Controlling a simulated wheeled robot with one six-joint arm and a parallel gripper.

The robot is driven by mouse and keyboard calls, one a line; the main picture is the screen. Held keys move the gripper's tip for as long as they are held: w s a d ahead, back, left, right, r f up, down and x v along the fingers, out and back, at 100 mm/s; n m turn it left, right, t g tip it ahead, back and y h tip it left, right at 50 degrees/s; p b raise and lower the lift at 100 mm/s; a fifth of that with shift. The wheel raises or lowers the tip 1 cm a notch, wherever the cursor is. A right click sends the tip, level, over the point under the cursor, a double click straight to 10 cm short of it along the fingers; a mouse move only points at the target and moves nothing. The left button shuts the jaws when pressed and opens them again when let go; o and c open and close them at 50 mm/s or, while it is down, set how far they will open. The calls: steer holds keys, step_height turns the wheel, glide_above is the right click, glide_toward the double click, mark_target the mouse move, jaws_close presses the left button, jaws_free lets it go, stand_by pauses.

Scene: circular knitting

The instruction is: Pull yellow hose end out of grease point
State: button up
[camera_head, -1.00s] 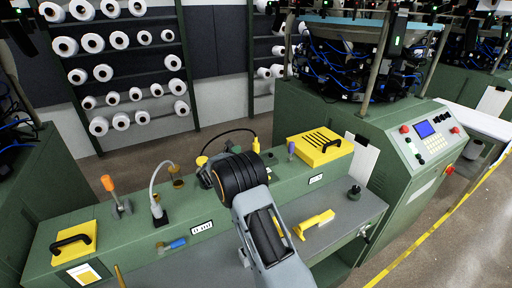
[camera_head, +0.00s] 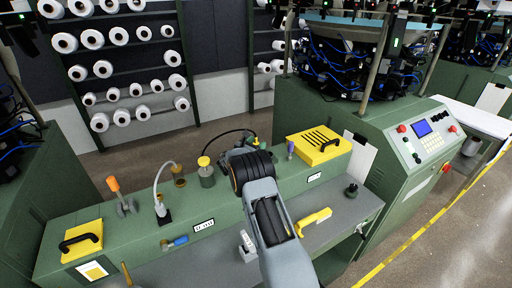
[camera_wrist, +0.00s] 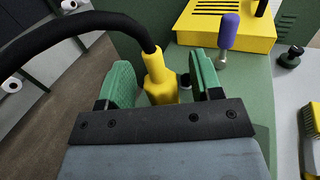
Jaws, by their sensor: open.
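The yellow hose end (camera_wrist: 155,72) stands roughly upright in the wrist view, with a black hose (camera_wrist: 75,25) curving from its top to the left. The green fingers of my gripper (camera_wrist: 160,82) are open, one on each side of it, with visible gaps. The lower part of the hose end and the grease point are hidden behind my gripper's dark front plate. In the head view my gripper (camera_head: 252,142) is at the back edge of the green machine top, and my wrist covers most of the hose end. The black hose (camera_head: 226,133) shows there as an arc.
A yellow slotted box (camera_head: 319,144) and a purple-handled tool (camera_head: 290,148) stand right of my gripper. A yellow-capped green pot (camera_head: 206,173), a grey curved hose (camera_head: 160,185) and an orange-handled lever (camera_head: 117,190) stand to the left. A yellow brush (camera_head: 314,220) lies on the grey shelf.

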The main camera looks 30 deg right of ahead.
steer(key=shift+c, duration=0.2)
steer(key=c, duration=1)
steer(key=shift+c, duration=0.2)
steer(key=shift+r, duration=0.15)
steer(key=shift+r, duration=0.6)
steer(key=s+a+r+b, duration=0.2)
steer(key=s+r, duration=0.4)
steer(key=r, duration=0.1)
steer(key=s+a+r+b, duration=0.1)
steer(key=s+a+r, duration=0.1)
steer(key=s+r, duration=0.5)
steer(key=shift+a+r+b, duration=0.3)
steer(key=shift+a+b, duration=0.05)
steer(key=shift+s, duration=0.1)
